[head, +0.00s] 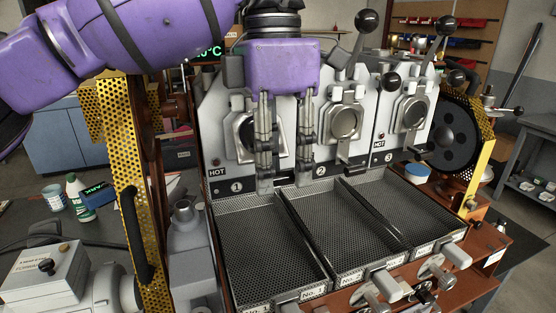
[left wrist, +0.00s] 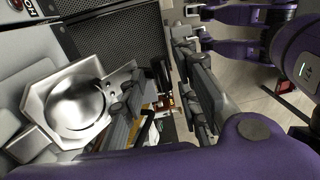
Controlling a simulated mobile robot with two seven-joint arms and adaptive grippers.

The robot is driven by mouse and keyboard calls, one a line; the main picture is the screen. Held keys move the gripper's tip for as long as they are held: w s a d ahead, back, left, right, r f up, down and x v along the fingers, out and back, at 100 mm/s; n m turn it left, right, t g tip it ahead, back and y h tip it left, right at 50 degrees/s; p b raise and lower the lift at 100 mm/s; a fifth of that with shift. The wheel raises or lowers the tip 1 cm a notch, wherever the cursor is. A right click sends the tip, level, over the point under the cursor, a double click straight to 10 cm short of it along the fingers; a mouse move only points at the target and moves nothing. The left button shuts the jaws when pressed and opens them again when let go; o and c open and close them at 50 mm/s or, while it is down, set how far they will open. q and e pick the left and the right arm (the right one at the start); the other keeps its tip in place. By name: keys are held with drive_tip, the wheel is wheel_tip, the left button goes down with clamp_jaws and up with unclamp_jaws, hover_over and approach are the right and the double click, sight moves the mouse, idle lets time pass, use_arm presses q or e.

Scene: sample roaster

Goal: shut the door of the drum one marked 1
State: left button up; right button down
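The drum one front (head: 243,137), above the black plate marked 1 (head: 236,187), is an octagonal metal frame, partly hidden by my gripper. In the left wrist view a drum front (left wrist: 80,105) shows as a bright octagonal frame around a round metal face or hollow. I cannot tell how far its door stands open.
Drum two (head: 345,122) and drum three (head: 413,113) stand to the right, with black-knobbed levers (head: 366,21) above. Perforated trays (head: 262,240) lie below, with handles at the front. A yellow perforated guard (head: 132,200) stands at the left.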

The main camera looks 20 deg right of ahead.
use_arm(q)
drive_tip(key=shift+c, duration=0.5)
clamp_jaws()
use_arm(e)
drive_tip(key=shift+a, duration=0.15)
